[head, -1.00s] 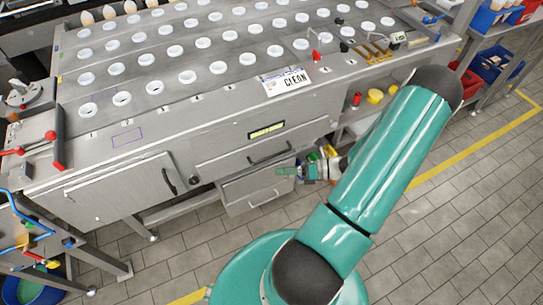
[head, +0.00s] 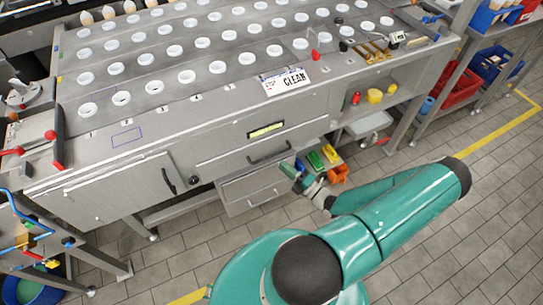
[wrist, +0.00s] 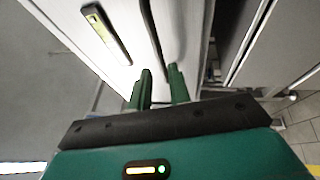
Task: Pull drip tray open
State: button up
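I cannot tell which of these is the drip tray. My gripper (head: 287,168) is just below and in front of the dark handle's right end. In the wrist view my gripper (wrist: 160,78) shows two green fingers apart with nothing held between them. The dark handle (wrist: 151,28) lies ahead of the fingertips, and the display (wrist: 106,32) is to its left. Contact is not visible.
A cabinet door (head: 110,196) is left of the drawers. Green, yellow and orange items (head: 325,158) lie right of my gripper. Red (head: 461,88) and blue bins stand on the right-hand shelves. The tiled floor (head: 480,220) at right is clear.

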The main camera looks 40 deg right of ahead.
aim_at(271, 156)
jog(key=w, duration=0.2)
jog(key=w+r, duration=0.1)
jog(key=w, duration=0.4)
jog(key=shift+a+r, duration=0.15)
jog(key=shift+a, duration=0.2)
jog(key=shift+c, duration=0.2)
grip_shut()
